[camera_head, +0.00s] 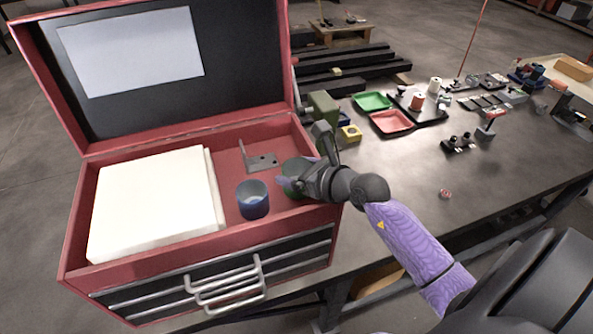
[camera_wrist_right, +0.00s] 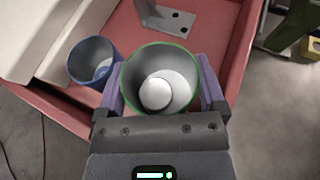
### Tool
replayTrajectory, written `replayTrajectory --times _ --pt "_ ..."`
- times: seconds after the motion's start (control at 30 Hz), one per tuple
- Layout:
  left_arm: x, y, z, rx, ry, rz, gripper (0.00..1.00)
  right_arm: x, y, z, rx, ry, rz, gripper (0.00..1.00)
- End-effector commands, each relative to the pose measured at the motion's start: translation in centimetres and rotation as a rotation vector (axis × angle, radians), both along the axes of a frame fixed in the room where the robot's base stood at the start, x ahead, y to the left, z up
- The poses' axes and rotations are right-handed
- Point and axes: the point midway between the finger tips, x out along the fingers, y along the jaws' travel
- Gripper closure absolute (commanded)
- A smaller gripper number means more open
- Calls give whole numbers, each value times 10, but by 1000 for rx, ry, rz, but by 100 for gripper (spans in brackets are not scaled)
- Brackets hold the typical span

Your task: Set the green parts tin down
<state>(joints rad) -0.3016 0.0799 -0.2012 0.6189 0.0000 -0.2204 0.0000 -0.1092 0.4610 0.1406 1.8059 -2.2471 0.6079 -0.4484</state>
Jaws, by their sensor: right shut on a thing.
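The green parts tin (camera_wrist_right: 160,55) is a dark cup with a green rim and a pale round thing inside. My right gripper (camera_wrist_right: 160,95) is shut on it, with a purple finger on each side of the tin. In the head view the green tin (camera_head: 293,170) is partly hidden by my right gripper (camera_head: 300,180), over the right end of the open red toolbox. I cannot tell whether its base touches the tray floor. A blue tin (camera_head: 253,200) stands in the tray just left of it, and it also shows in the right wrist view (camera_wrist_right: 88,66). My left gripper is out of view.
The red toolbox (camera_head: 75,240) has its lid raised and a white block (camera_head: 150,205) filling its left side. A grey metal bracket (camera_head: 262,162) lies behind the tins. Green (camera_head: 371,101) and red (camera_head: 391,122) trays sit farther right on the table.

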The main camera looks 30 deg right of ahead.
Motion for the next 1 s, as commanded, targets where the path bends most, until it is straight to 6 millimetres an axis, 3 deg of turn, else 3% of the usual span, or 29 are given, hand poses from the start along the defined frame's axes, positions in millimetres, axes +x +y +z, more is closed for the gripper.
replayTrajectory --times 0.6,0.63,0.67,0.9,1.0 --pt "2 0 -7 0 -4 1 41 0 0 -13 0 4 1 73" --pt "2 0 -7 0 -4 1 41 -1 0 -13 0 7 1 7" --pt "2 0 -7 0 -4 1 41 -1 0 -14 1 8 1 0" --pt "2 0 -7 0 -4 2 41 -2 1 -16 1 17 3 0" --pt "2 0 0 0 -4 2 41 -2 2 -6 1 18 4 0"
